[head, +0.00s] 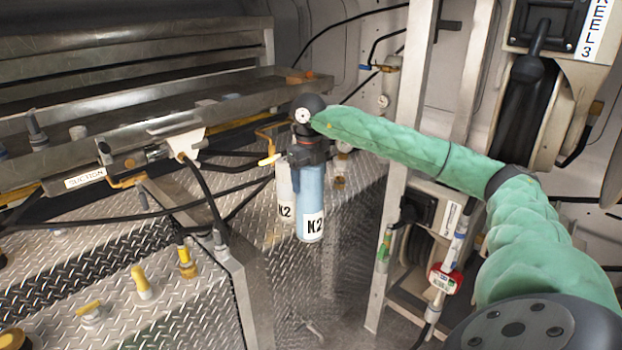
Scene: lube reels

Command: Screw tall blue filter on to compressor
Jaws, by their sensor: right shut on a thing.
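The tall blue filter (311,195) hangs upright near the middle of the head view, with a white "N2" label near its lower end. My right gripper (308,155) is at the filter's top, at the end of my green-sleeved arm, and is shut on it. The dark gripper and wrist cover the filter's upper end, so I cannot see its threads or tell whether it touches a fitting. A paler cylinder (285,190), also labelled "N2", stands just behind and left of it. I cannot make out which part is the compressor. My left gripper is not in view.
A metal bench (90,110) with a "SUCTION" label and a hose valve (185,145) fills the left. Yellow-handled valves (140,280) stand on the tread-plate deck below. A steel post (405,150) and Reel 3 (530,110) are at the right.

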